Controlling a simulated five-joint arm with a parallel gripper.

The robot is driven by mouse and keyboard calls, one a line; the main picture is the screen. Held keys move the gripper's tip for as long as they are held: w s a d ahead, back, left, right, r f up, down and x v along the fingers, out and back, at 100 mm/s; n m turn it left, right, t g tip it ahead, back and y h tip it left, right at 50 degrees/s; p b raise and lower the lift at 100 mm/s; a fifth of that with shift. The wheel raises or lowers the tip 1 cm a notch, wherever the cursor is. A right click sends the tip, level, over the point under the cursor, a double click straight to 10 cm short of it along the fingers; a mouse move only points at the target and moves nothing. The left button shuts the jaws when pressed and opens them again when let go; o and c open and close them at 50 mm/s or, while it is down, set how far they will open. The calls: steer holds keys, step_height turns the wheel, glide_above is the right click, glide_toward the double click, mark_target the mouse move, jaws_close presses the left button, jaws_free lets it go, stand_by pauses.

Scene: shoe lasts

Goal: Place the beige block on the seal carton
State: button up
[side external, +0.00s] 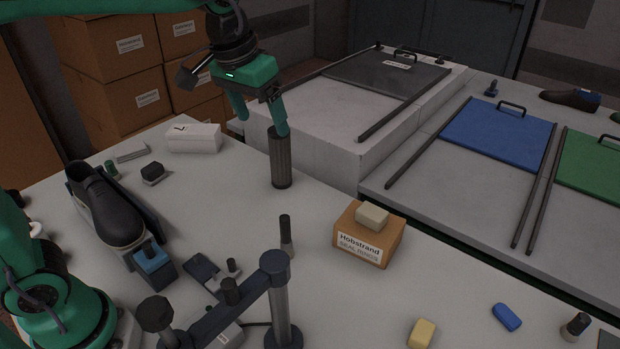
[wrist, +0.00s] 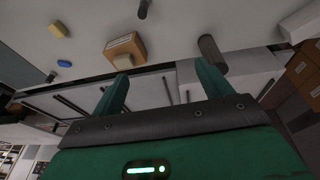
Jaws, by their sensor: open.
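The beige block (side external: 372,217) rests on top of the seal carton (side external: 345,243), a small brown box with a white "Hobstrand" label. In the wrist view the block (wrist: 121,40) and the carton (wrist: 134,53) show at the upper left. My gripper (side external: 260,123) is open, with nothing between its fingers. It is raised over the far side of the bench, apart from the carton and to its upper left in the side view. In the wrist view my gripper's two fingers (wrist: 163,76) stand wide apart.
A dark ribbed cylinder (side external: 280,160) stands near my gripper. A thin dark post (side external: 286,236) stands left of the carton. A yellow block (side external: 422,333) and a blue piece (side external: 506,317) lie toward the front right. A black shoe (side external: 104,207) sits on a stand at left.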

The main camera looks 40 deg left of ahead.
steer(key=s+a+f+t, duration=0.1)
steer(key=s+a+f, duration=0.2)
steer(key=s, duration=0.5)
steer(key=s+a+f+t, duration=0.1)
steer(key=s+a, duration=0.3)
steer(key=s, duration=0.4)
steer(key=shift+s+a+f+t+y, duration=0.3)
steer(key=shift+s+a+f, duration=0.1)
steer(key=shift+f, duration=0.5)
